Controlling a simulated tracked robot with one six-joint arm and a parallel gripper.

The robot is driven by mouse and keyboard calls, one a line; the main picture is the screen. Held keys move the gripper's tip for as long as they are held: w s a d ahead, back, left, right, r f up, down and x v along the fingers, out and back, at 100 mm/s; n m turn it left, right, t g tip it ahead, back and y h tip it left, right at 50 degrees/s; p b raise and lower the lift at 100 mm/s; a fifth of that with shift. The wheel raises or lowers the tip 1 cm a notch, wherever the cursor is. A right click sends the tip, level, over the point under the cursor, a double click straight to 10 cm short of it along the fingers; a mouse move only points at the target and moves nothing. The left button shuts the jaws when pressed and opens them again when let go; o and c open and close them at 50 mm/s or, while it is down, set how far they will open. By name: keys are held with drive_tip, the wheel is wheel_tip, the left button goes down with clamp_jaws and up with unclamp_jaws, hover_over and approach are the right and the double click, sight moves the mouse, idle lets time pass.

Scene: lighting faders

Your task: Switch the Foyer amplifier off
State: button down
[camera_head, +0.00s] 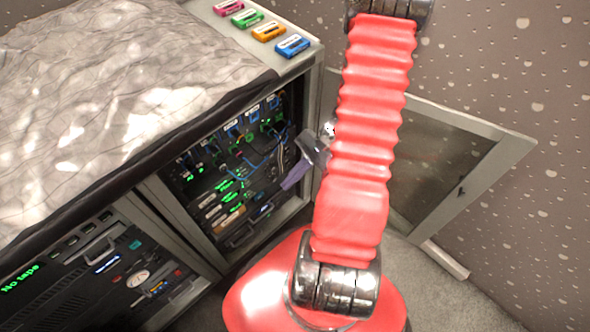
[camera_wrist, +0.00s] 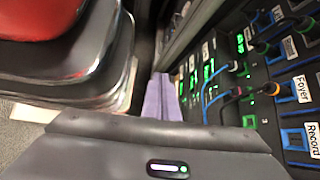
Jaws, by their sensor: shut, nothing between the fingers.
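The rack (camera_head: 240,165) stands in the cabinet bay with its glass door (camera_head: 425,165) swung open. In its lower part, several units with green displays (camera_head: 224,186) and pale labels (camera_head: 212,205) sit close together; their lettering is too small to read, so I cannot tell which is the Foyer amplifier. In the wrist view a Foyer label (camera_wrist: 301,88) sits beside a blue-framed socket on the patch panel. My gripper (camera_head: 290,180) has purple fingers, shut and empty, in front of the rack's right side. The fingers also show in the wrist view (camera_wrist: 160,97), apart from the green displays (camera_wrist: 192,78).
Loose patch cables (camera_head: 250,170) hang across the rack front. A Record label (camera_wrist: 314,139) is near the Foyer one. Coloured cassettes (camera_head: 268,32) lie on the cabinet top. The open door and patterned wall bound the right side. A tape unit (camera_head: 125,270) is at lower left.

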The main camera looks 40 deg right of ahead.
sight(288, 165)
drive_tip(key=d+f+m+t+h, duration=0.1)
drive_tip(key=d+f+m+t, duration=0.15)
drive_tip(key=f+m, duration=0.35)
drive_tip(key=w+d+f+m+t+h, duration=0.15)
drive_tip(key=f+m+t, duration=0.25)
drive_tip(key=f, duration=0.4)
drive_tip(key=d+f+m+t+h, duration=0.1)
drive_tip(key=d+f+m+t, duration=0.25)
drive_tip(key=f, duration=0.35)
drive_tip(key=d+f+m+t+h, duration=0.1)
drive_tip(key=d+f+m+h, duration=0.3)
drive_tip(key=d, duration=0.4)
drive_tip(key=shift+w+d+f+m+h, duration=0.25)
drive_tip(key=shift+w+f+m+h, duration=0.1)
drive_tip(key=shift+m+h, duration=0.25)
drive_tip(key=r+x, duration=0.1)
drive_tip(key=x, duration=1.2)
drive_tip(key=shift+w, duration=0.65)
drive_tip(key=shift+a, duration=0.1)
